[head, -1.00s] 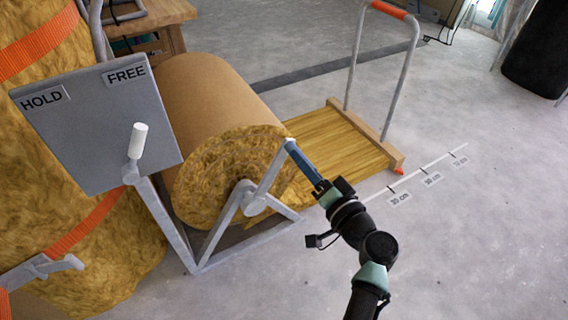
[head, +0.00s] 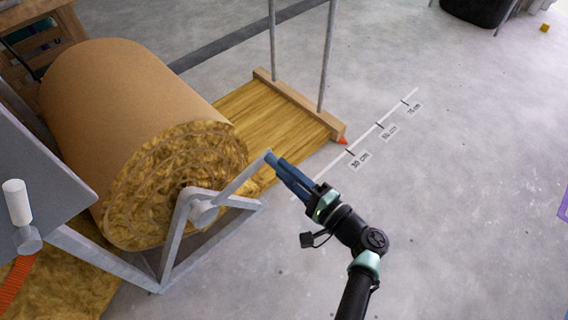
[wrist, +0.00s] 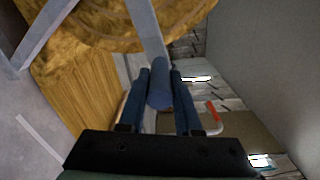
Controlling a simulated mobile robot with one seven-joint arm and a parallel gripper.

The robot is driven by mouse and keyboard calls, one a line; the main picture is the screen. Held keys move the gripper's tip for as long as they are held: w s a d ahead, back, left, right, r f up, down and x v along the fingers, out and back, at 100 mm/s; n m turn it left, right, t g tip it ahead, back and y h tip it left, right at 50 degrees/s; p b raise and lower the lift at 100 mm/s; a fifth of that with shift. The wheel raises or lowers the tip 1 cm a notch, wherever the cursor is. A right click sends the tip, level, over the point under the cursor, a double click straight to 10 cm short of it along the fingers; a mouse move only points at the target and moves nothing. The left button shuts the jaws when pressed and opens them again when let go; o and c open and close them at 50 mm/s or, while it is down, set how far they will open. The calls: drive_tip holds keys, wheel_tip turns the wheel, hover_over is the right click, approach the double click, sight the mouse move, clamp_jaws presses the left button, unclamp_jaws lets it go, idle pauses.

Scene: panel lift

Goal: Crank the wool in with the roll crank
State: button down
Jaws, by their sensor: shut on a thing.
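The wool roll (head: 130,110), brown-backed with yellow wool at its end, lies in a grey frame. Its crank arm (head: 236,183) runs from the hub (head: 203,212) up and right to a blue handle (wrist: 160,85). My gripper (head: 282,170) is shut on that handle; in the wrist view (wrist: 160,95) one finger lies on each side of it. The flat wool strip (head: 265,125) runs from the roll to a wooden end bar (head: 300,108) with a red pointer (head: 342,141). The pointer is close to the 30 cm mark.
A floor scale (head: 380,122) with centimetre labels runs past the pointer. A grey panel (head: 35,185) with a white-knobbed lever (head: 17,202) stands at left; its labels are out of view now. Two metal uprights (head: 328,55) rise from the end bar.

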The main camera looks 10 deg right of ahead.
drive_tip(key=shift+d+f+m, duration=0.15)
drive_tip(key=shift+f+m, duration=0.35)
drive_tip(key=shift+f, duration=0.2)
drive_tip(key=c, duration=0.6)
unclamp_jaws()
drive_tip(key=p+v, duration=0.4)
drive_tip(key=v, duration=0.9)
